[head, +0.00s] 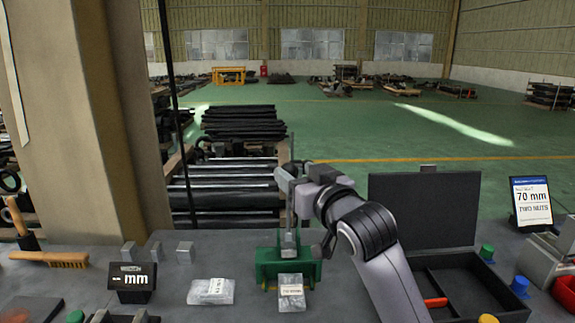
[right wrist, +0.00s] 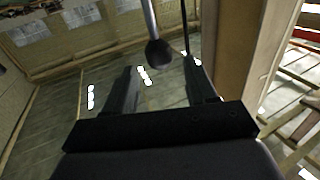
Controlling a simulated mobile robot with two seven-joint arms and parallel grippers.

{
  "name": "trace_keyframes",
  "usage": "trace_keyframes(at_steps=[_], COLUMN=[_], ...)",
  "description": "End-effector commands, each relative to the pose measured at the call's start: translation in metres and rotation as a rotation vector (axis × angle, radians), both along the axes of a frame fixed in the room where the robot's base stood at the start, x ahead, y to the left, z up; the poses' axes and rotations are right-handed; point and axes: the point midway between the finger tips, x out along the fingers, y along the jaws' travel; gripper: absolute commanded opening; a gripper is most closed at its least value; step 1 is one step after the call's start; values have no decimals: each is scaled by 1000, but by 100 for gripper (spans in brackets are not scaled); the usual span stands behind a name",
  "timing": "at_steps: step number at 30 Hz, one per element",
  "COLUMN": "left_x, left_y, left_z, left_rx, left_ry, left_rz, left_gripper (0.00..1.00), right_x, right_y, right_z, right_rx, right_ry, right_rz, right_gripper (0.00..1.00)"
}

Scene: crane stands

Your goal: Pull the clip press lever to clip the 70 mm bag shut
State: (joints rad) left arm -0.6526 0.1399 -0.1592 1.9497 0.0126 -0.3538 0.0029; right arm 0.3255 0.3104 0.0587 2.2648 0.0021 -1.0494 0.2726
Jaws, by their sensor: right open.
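The green clip press (head: 270,262) stands on the grey bench, with a grey upright lever (head: 289,238) rising from it. A clear bag with a white label (head: 291,292) sits at the front of the press; whether its neck is in the clip slot I cannot tell. My right gripper (head: 287,180) is above the press at the lever's upper part. In the right wrist view the lever's dark ball knob (right wrist: 158,53) shows between and just beyond the two open fingers, with no clear contact. My left gripper is not in view.
Another clear bag (head: 211,291) lies left of the press. A black "mm" sign (head: 133,282) and a wooden brush (head: 50,259) are further left. An open black case (head: 424,210) is on the right, near a "70 mm" display (head: 531,203). A dark vertical pole (head: 168,80) rises left of the gripper.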

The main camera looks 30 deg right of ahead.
Motion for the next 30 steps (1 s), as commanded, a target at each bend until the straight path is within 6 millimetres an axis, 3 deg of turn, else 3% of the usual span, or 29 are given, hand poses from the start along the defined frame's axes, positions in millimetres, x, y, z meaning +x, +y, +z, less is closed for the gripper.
trace_keyframes(at_steps=[9,22,23,27,30], left_x=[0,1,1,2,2], left_y=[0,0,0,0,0], left_z=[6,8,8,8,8], left_rx=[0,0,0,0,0], left_ry=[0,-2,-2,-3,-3], left_rz=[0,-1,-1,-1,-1], left_gripper=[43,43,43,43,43], right_x=[35,42,42,42,42], right_y=[-5,-7,-7,-7,-6], right_z=[1,0,0,0,0], right_rx=[0,-1,-1,-1,-1], right_ry=[1,1,1,1,1], right_rz=[0,1,1,1,1], right_gripper=[56,56,50,4,0])
